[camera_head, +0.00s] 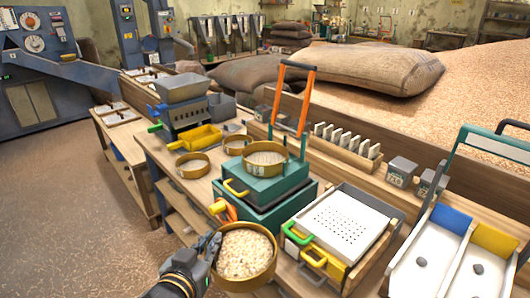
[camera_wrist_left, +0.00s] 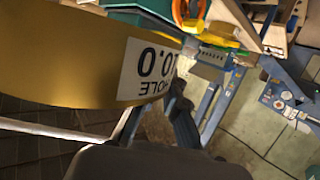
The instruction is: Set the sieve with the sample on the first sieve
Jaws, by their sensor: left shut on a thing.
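The sieve with the sample (camera_head: 247,284) is a round brass ring full of pale grain (camera_head: 244,252). My left gripper (camera_head: 212,246) is shut on its left rim and holds it in front of the bench edge. In the left wrist view the sieve's brass wall (camera_wrist_left: 60,65) is close, with a white label reading "HOLE 10.0" upside down. The first sieve (camera_head: 268,171), a brass ring with a pale mesh, sits on the teal shaker (camera_head: 262,188), behind and slightly right of the held sieve. My right gripper is not in view.
An upright orange and teal frame (camera_head: 302,110) rises behind the first sieve. Two other brass rings (camera_head: 193,170) (camera_head: 237,146) lie on the bench to its left. A perforated white tray (camera_head: 345,222) stands right. Yellow and orange handles stick out at the shaker's front.

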